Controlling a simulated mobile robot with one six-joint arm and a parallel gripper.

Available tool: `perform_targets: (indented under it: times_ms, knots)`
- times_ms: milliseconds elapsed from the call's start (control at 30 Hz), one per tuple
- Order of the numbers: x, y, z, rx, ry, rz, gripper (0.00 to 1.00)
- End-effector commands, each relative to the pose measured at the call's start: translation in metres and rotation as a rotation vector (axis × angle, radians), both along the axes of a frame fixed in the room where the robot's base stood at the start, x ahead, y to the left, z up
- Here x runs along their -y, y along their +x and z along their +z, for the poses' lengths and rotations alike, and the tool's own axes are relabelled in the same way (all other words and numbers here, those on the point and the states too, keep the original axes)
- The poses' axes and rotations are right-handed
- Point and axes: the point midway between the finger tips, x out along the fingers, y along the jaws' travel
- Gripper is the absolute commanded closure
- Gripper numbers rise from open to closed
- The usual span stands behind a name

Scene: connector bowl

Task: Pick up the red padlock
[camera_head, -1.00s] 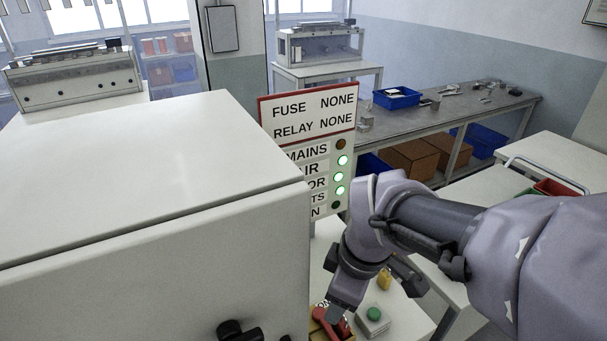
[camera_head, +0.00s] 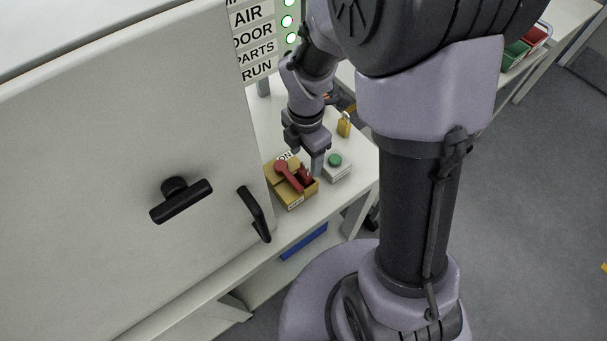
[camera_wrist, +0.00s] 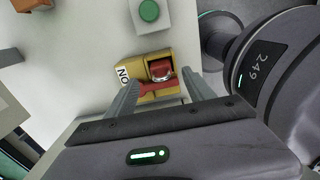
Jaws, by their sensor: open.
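The red padlock (camera_wrist: 162,70) shows in the wrist view with its metal shackle, at a yellow switch box (camera_wrist: 150,56) marked ON. A red lever (camera_wrist: 156,88) crosses the box beside it. In the head view the padlock (camera_head: 305,178) is a small red shape at the box's right side, partly hidden by a finger. My gripper (camera_wrist: 159,80) is open and empty, its fingers pointing at the box on either side of the padlock's line. In the head view my gripper (camera_head: 304,160) is just above the box; I cannot tell whether it touches.
A grey box with a green button (camera_head: 335,160) stands right of the switch box. A yellow padlock (camera_head: 344,124) stands behind on the white table (camera_head: 358,160). A large white cabinet (camera_head: 120,170) with black handles is close on the left.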

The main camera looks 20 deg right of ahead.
Motion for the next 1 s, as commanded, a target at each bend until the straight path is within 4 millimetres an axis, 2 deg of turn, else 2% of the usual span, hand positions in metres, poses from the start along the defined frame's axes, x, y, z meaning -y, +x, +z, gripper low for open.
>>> perform_targets:
  times_ms: [300, 500, 800, 833, 1000]
  knots:
    - [-0.003, -0.003, -0.053, -0.002, -0.001, 0.0, 0.38]
    - [-0.003, -0.002, -0.051, 0.0, -0.001, -0.001, 0.38]
    - [-0.003, -0.002, -0.051, 0.0, 0.0, -0.001, 0.97]
    - [-0.003, -0.002, -0.051, 0.0, 0.0, -0.001, 1.0]
    - [-0.003, -0.002, -0.051, 0.0, -0.001, -0.001, 1.0]
